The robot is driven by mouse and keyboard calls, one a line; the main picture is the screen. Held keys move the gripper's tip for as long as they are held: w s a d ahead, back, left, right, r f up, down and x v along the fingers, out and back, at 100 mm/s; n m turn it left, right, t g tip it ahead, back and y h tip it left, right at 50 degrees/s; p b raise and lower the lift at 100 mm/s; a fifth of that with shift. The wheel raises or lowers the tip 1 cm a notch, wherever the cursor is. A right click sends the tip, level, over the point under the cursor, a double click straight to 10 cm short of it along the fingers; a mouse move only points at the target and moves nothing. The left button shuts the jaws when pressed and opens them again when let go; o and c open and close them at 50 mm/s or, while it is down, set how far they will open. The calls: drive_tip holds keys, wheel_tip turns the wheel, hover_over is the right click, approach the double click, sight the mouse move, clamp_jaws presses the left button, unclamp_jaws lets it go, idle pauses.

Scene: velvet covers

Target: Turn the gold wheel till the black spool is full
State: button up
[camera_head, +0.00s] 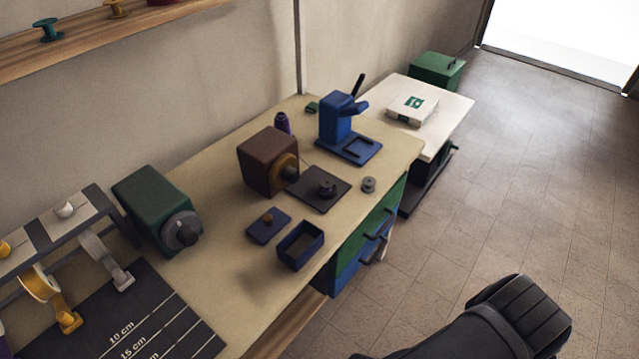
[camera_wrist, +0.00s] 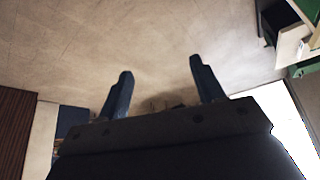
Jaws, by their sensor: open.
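The gold wheel (camera_head: 285,163) is on the front face of a brown box (camera_head: 262,158) on the workbench, with a dark knob at its middle. A black spool (camera_head: 326,187) stands on a dark square plate (camera_head: 312,200) just right of the wheel. How much is wound on it is too small to tell. My gripper (camera_wrist: 161,66) shows in the wrist view with its two blue-grey fingers apart and nothing between them. In the head view my dark arm is at the bottom right, over the floor, well away from the bench.
A green box with a grey wheel (camera_head: 183,231) stands to the left. A blue open box (camera_head: 300,245), a small blue plate (camera_head: 268,226) with an orange-brown knob and a grey spool (camera_head: 369,184) lie near the front edge. A blue press (camera_head: 340,125) stands behind. Floor at right is clear.

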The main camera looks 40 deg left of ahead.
drive_tip(key=w+d+r+m+g, duration=0.4)
drive_tip(key=w+d+r+m, duration=0.2)
drive_tip(key=d, duration=0.1)
drive_tip(key=w+a+f+n+y, duration=0.3)
drive_tip(key=w+a+f+n, duration=0.1)
drive_tip(key=w+a, duration=0.2)
drive_tip(key=n+g+y, duration=0.5)
drive_tip(key=n+y, duration=0.8)
drive_tip(key=n, duration=0.6)
approach(297, 177)
drive_tip(key=x, duration=1)
drive_tip(key=shift+r, duration=0.15)
drive_tip(key=c, duration=1)
drive_tip(key=shift+o, duration=0.2)
drive_tip(key=m, duration=0.1)
drive_tip(key=m+g+y, duration=0.1)
drive_tip(key=m, duration=0.1)
drive_tip(key=shift+m+g+y, duration=0.3)
